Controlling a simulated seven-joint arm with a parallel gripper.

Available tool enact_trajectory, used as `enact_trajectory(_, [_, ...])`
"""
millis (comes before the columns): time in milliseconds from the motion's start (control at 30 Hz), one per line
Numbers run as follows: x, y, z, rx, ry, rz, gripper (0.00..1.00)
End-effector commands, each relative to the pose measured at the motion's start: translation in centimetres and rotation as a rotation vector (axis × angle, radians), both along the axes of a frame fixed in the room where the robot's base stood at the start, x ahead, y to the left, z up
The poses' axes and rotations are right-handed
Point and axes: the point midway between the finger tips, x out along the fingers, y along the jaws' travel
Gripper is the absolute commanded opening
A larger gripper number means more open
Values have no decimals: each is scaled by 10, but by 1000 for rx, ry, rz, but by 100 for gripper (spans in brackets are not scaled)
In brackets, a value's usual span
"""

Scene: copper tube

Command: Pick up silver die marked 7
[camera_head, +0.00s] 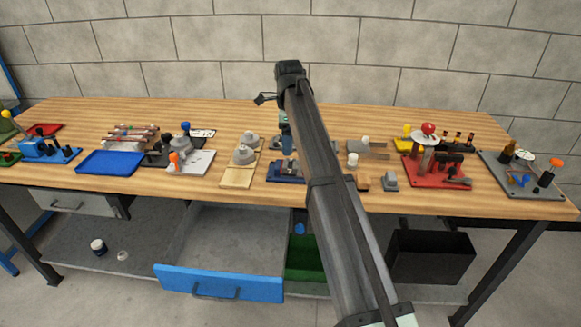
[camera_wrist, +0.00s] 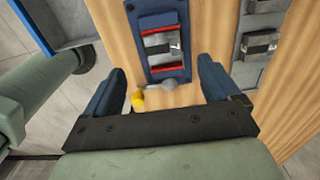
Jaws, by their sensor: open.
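No "7" marking is readable on any piece, so I cannot tell which is the silver die. In the wrist view, a silver block (camera_wrist: 160,42) sits in a blue fixture (camera_wrist: 152,20) between red strips. Grey blocks (camera_wrist: 260,44) lie in a grey holder to its right. My gripper (camera_wrist: 162,76) is open and empty, its dark blue fingers apart on either side of the fixture's near end. A grey rounded piece with a yellow end lies between the fingers, below the fixture. In the head view my arm partly hides the blue fixture (camera_head: 284,174).
A blue tray (camera_head: 110,162) lies left. A blue-fronted drawer (camera_head: 220,283) hangs open below the table edge.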

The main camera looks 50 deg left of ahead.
Motion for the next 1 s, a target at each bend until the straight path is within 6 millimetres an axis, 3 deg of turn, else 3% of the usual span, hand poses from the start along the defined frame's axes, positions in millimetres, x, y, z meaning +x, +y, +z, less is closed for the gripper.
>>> enact_trajectory(133, [0, -1, -23, 0, 0, 0, 89])
enact_trajectory(433, [2, -1, -40, 1, -1, 0, 89])
enact_trajectory(733, [6, -1, -77, 1, -1, 1, 89])
enact_trajectory(1000, [6, -1, -83, 1, -1, 1, 89])
